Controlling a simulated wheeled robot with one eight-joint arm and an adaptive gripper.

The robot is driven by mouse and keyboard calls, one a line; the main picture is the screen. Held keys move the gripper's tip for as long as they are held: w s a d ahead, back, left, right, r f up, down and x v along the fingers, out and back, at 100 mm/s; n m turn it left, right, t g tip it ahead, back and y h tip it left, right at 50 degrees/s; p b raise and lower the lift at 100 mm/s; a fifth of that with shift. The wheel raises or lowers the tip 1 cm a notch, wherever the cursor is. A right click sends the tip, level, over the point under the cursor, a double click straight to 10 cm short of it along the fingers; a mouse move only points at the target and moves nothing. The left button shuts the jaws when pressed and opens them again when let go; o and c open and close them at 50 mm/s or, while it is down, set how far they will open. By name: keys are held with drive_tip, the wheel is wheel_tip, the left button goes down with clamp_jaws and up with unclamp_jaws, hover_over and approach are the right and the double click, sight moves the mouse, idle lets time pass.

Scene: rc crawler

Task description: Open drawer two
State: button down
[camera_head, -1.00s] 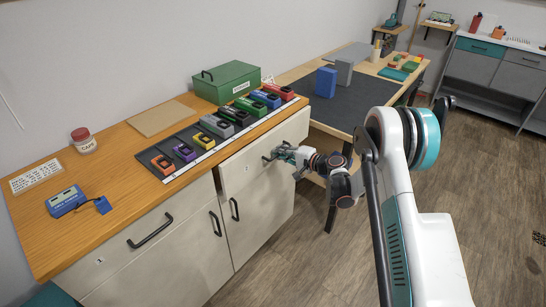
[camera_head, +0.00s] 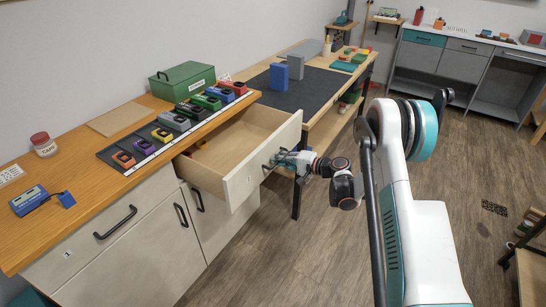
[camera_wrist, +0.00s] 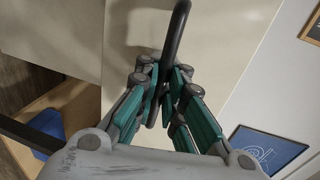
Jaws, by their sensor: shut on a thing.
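The drawer on the right of the wooden-topped cabinet is pulled well out, its pale front (camera_head: 246,176) standing away from the cabinet. Its wooden inside (camera_head: 232,145) shows, with a small orange-red thing (camera_head: 201,144) near the back left. My gripper (camera_head: 275,162) is at the drawer front, shut on its dark bar handle (camera_wrist: 177,38). In the wrist view the teal-padded fingers (camera_wrist: 165,95) stand either side of the handle bar. The left drawer, marked 1 (camera_head: 68,253), is closed.
On the cabinet top (camera_head: 75,195) are a green box (camera_head: 182,82), a row of coloured devices on a dark strip, a capped jar (camera_head: 43,145) and a blue device (camera_head: 34,201). A workbench with a dark mat (camera_head: 300,92) stands behind the drawer. Floor (camera_head: 330,235) in front is clear.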

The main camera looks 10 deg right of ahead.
drive_tip(key=shift+s+d, duration=0.15)
drive_tip(key=shift+d, duration=0.05)
drive_tip(key=c, duration=2)
unclamp_jaws()
drive_tip(key=v, duration=1.2)
